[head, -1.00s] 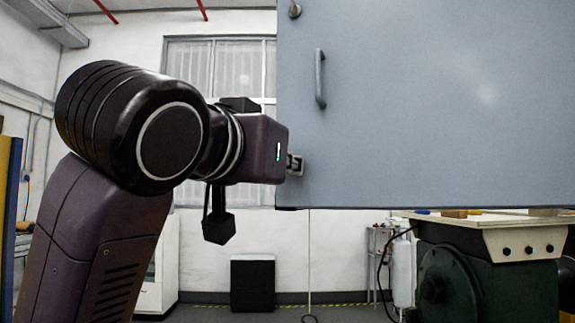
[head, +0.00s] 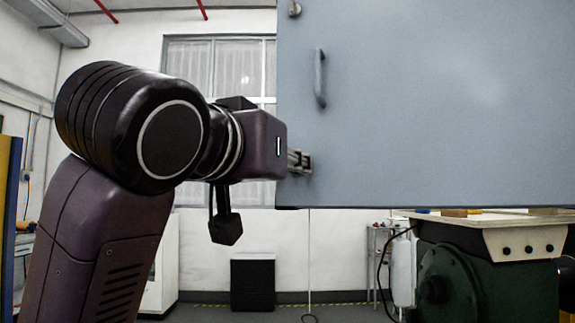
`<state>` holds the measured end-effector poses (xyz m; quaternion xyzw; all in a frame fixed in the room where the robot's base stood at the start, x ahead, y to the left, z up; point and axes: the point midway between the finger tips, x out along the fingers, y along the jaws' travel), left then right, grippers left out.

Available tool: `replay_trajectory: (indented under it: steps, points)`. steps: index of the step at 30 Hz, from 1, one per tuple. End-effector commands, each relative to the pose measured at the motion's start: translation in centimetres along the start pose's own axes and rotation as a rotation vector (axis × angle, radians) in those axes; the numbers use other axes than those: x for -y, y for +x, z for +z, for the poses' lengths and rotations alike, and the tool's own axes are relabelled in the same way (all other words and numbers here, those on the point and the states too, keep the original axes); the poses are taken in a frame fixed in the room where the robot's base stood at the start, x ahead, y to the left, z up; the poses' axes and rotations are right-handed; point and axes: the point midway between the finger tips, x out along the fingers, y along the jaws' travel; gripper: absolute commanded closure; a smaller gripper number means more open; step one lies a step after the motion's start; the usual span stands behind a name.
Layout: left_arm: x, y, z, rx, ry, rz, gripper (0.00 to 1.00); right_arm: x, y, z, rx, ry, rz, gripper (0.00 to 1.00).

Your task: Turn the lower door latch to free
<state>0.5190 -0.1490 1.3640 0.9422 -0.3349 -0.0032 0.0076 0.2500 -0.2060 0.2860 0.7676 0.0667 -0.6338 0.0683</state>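A large grey-blue door (head: 430,110) fills the upper right of the head view. An upper latch knob (head: 295,9) shows near its top left corner, and a vertical bar handle (head: 320,78) is below it. My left gripper (head: 304,161) is at the door's lower left edge, its small metal fingers over the door face. The lower latch cannot be made out apart from the fingers, which seem to cover it. Whether the fingers are open or shut on it cannot be told. My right gripper is out of view.
A green machine (head: 455,275) with a light top stands below the door at right. A black box (head: 253,283) stands on the floor by the back wall. A thin metal rack (head: 378,240) is behind. The floor between looks clear.

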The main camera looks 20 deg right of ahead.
Motion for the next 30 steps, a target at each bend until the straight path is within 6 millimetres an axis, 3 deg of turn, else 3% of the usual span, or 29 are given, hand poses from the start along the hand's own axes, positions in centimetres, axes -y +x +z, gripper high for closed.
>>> replay_trajectory:
  steps: [7, 11, 24, 30]
  points:
    - [0.0, -0.1, 0.0, -0.001, 0.001, 0.000, 0.78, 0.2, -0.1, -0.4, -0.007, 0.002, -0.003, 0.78]
    - [0.0, -1.2, -0.1, -0.002, 0.001, 0.001, 0.78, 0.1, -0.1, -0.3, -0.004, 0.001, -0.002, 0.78]
    - [0.0, -9.9, -0.1, -0.004, 0.002, 0.001, 0.78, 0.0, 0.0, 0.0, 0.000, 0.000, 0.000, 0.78]
    - [0.0, -11.8, 0.0, -0.001, 0.000, 0.000, 0.78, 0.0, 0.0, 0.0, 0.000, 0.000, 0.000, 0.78]
